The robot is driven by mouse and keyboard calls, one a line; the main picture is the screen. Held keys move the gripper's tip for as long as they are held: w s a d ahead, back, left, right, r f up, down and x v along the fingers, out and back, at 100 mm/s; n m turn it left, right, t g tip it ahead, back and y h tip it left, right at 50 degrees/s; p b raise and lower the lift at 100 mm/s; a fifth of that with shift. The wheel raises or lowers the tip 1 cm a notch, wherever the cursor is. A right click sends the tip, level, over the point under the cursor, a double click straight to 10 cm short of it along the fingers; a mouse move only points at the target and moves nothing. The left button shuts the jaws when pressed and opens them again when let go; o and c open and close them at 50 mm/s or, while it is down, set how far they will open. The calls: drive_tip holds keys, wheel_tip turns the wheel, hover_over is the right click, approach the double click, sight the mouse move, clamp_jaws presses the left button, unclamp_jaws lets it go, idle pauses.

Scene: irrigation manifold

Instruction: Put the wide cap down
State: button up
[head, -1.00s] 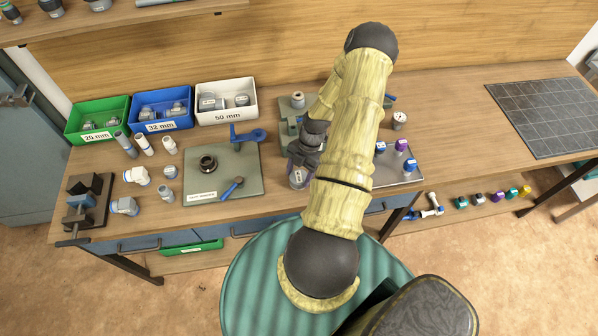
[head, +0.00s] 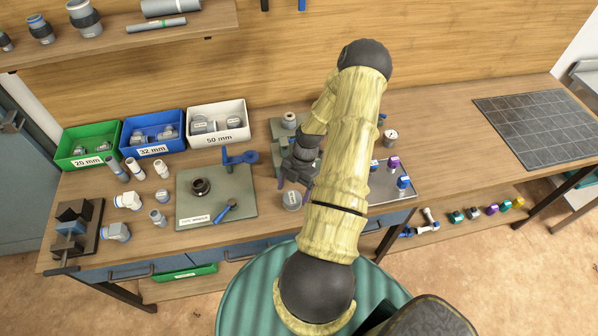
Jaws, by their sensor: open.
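A wide grey cap with a pale label, which I take to be the wide cap (head: 292,200), stands on the bench to the right of the green mat. My gripper (head: 294,184) is open just behind and above it in the head view. The dark fingers are apart, and the cap shows in front of them. Whether a finger still touches the cap is too small to tell. My arm hides part of the bench to the right.
A green mat (head: 240,205) holds a black ring fitting (head: 200,187) and blue-handled tools. Green (head: 70,152), blue (head: 133,140) and white bins (head: 202,109) line the back. A metal tray (head: 385,196) with small blue and purple pieces lies right of my arm.

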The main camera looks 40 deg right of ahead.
drive_tip(key=b+v, duration=0.3)
drive_tip(key=v, duration=0.7)
drive_tip(key=shift+a+r, duration=0.1)
idle(0.3)
drive_tip(key=a+r+m+t+h, duration=0.1)
drive_tip(key=a+r+m, duration=0.4)
drive_tip(key=a, duration=0.4)
drive_tip(key=s+a+r+m+t+h, duration=0.1)
drive_tip(key=a+r+m+h, duration=0.1)
drive_tip(key=a+r+m, duration=0.3)
drive_tip(key=s+a+r+m+t+h, duration=0.1)
drive_tip(key=a+r+m, duration=0.5)
drive_tip(key=a+m, duration=0.3)
drive_tip(key=a, duration=0.3)
drive_tip(key=shift+s+a+m+h, duration=0.2)
drive_tip(key=shift+a+m+h, duration=0.1)
drive_tip(key=shift+m, duration=0.1)
drive_tip(key=shift+f, duration=0.1)
